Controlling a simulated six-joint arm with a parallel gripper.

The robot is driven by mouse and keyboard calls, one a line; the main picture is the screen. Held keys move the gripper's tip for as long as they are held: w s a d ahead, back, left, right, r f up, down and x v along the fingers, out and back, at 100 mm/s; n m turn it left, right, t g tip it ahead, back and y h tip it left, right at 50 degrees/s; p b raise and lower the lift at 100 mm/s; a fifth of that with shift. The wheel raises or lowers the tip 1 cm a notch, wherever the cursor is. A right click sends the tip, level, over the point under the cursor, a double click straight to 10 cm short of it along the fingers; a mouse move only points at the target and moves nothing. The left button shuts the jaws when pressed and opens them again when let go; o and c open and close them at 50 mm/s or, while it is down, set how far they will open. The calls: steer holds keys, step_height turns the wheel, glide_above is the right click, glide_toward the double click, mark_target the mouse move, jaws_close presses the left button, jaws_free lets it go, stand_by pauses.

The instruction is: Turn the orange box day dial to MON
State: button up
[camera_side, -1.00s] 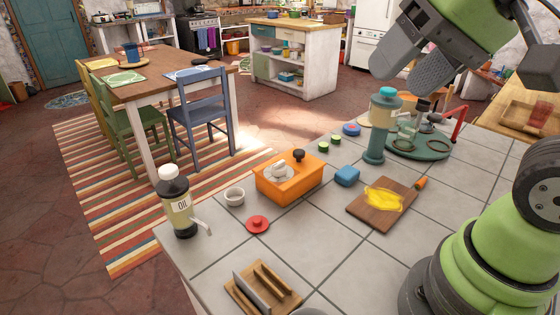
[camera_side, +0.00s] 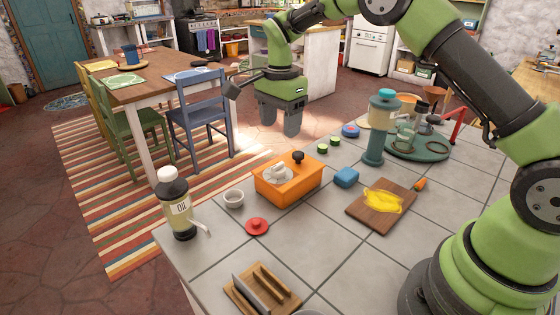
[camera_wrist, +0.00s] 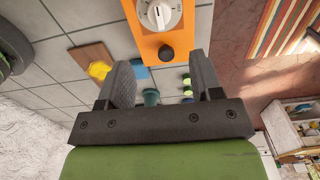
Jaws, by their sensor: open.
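The orange box (camera_side: 287,187) sits on the tiled counter, with a white dial (camera_side: 278,174) and a black knob (camera_side: 298,157) on its top. In the wrist view the orange box (camera_wrist: 146,47) is at the top, with its white dial (camera_wrist: 159,13) cut off by the frame edge and its black knob (camera_wrist: 166,53) in full view. The dial's lettering is too small to read. My gripper (camera_side: 281,128) is open and empty, pointing down above and behind the box. In the wrist view my gripper's fingers (camera_wrist: 162,78) are spread apart, below the dial.
A cutting board (camera_side: 368,217) with a yellow cloth lies at the right.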

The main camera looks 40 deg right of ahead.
mark_target(280, 163)
step_height(280, 163, down, 10)
stand_by(0.5)
steer(key=c, duration=0.9)
